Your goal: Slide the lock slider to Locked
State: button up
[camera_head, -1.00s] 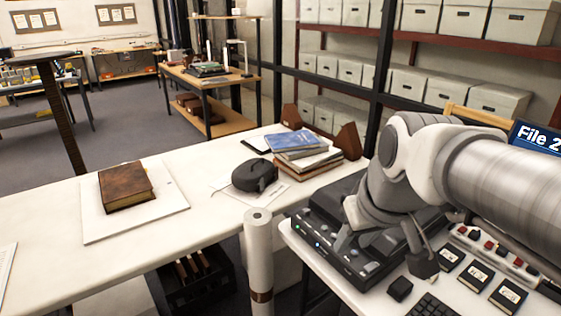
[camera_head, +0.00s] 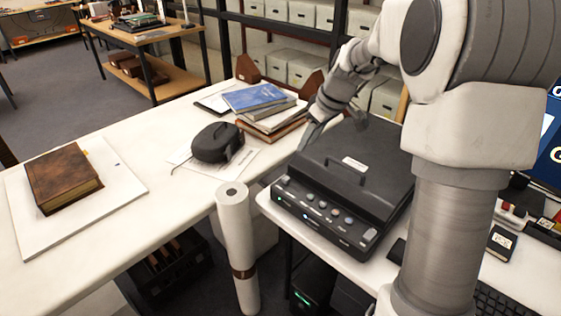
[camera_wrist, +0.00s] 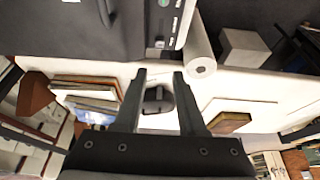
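A black flatbed device (camera_head: 345,160) with a closed lid stands on the white table at the right. Its front panel (camera_head: 318,215) carries several round knobs, small lights and a grey piece (camera_head: 369,236) at its right end. I cannot tell which part is the lock slider or read its setting. Part of the panel shows at the top of the wrist view (camera_wrist: 170,22). My gripper (camera_head: 338,112) is above the device's far left side, apart from the panel. In the wrist view my gripper (camera_wrist: 160,76) has its two fingers spread with nothing between them.
A dark pouch (camera_head: 217,142) and a stack of books (camera_head: 258,102) lie left of the device. A brown book (camera_head: 62,178) lies on a white board. A paper roll (camera_head: 235,235) stands upright by the device's left corner. My arm hides the right side.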

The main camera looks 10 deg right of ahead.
aim_at(287, 178)
jog(key=b+x, duration=0.2)
jog(key=x, duration=1.5)
jog(key=shift+w+f, duration=0.15)
jog(key=shift+f, duration=0.1)
grip_shut()
jog(key=shift+b, duration=0.3)
dwell(0.4)
